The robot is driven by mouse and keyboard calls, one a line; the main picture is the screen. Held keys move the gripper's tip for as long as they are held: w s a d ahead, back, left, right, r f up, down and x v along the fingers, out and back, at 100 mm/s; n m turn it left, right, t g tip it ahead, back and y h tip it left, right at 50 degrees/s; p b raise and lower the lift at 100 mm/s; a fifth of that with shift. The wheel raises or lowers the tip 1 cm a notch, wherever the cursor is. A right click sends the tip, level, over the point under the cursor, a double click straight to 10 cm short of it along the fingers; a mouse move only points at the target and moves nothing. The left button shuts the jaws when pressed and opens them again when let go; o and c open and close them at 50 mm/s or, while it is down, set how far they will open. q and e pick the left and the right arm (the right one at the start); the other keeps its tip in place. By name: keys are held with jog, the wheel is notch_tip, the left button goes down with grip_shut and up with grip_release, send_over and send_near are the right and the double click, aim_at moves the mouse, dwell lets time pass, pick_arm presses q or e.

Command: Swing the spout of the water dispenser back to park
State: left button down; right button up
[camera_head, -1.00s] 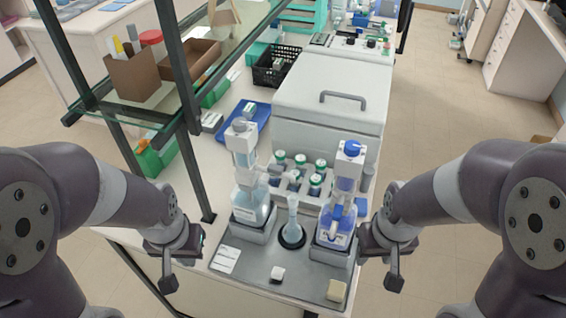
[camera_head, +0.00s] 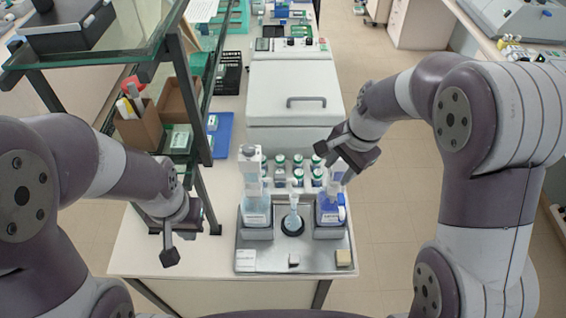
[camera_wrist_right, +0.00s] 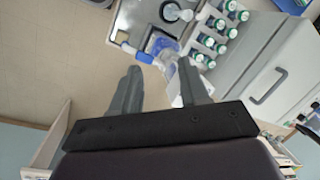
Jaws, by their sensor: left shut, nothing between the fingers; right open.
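Two bottle dispensers stand on a grey tray (camera_head: 275,262); their labels are too small to read. The left dispenser (camera_head: 256,208) holds pale, clear liquid. The right dispenser (camera_head: 329,211) has blue parts, and my right gripper partly hides its top in the head view. The right wrist view shows its bottle (camera_wrist_right: 160,44) just beyond the fingertips. My right gripper (camera_head: 323,152) is open and empty, with its fingers (camera_wrist_right: 160,72) apart near that dispenser's top; contact cannot be told. Neither spout's direction is clear.
A small flask (camera_head: 293,217) stands on a black ring between the dispensers. Several green-capped jars (camera_head: 298,172) stand behind, before a white lidded machine (camera_head: 293,105). A glass shelf (camera_head: 90,48) on dark posts rises at left. Floor is clear to the right.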

jog(key=w+a+m+g+y, duration=0.1)
jog(key=w+a+m+y, duration=0.1)
jog(key=w+a+m, duration=0.55)
jog(key=b, duration=0.7)
send_over(281, 176)
jog(key=d, duration=0.3)
jog(key=shift+y, duration=0.3)
notch_tip(281, 176, down, 7)
jog(key=shift+s+a+f, duration=0.15)
jog(key=p+x, duration=0.1)
jog(key=x, duration=0.1)
jog(key=p+x, duration=0.1)
jog(key=x, duration=0.1)
jog(key=shift+a, duration=0.35)
jog(key=shift+f, duration=0.25)
jog(key=shift+c, duration=0.3)
grip_shut()
